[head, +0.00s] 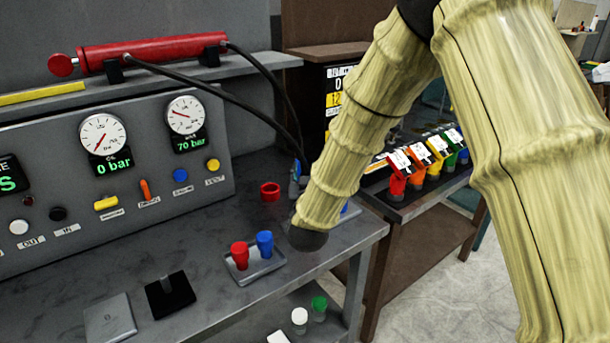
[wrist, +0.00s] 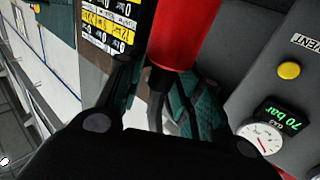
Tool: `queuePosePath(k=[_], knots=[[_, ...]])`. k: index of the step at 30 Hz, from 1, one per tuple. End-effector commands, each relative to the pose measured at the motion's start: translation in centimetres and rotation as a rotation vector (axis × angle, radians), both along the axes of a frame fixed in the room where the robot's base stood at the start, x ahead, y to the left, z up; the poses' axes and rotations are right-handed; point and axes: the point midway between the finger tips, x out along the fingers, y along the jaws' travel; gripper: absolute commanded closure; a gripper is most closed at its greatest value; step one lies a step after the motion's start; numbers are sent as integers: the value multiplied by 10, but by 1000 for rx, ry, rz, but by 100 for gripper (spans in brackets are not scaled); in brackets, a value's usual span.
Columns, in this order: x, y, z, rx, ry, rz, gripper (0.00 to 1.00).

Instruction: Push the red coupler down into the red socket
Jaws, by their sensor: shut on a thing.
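My gripper (wrist: 162,92) is shut on the red coupler (wrist: 185,30), whose red body and dark collar show between the green-black fingers in the wrist view. In the head view my forearm hides most of the gripper; only a small dark teal part (head: 295,182) shows past it, near the hose ends. A red ring-shaped fitting (head: 270,191), seemingly the red socket, stands on the grey bench to the left of that part. I cannot see whether the coupler touches the socket.
A small tray (head: 246,273) holds a red cap (head: 240,256) and a blue cap (head: 264,244). Black hoses (head: 215,90) run down from a red cylinder (head: 155,50). Several coloured parts stand in a rack at right (head: 420,165).

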Motion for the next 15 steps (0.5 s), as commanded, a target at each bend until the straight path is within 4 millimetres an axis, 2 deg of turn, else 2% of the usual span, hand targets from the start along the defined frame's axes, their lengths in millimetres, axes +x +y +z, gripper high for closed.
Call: queuePosePath(k=[15], knots=[[0,0,-10,0,-1,0,100]])
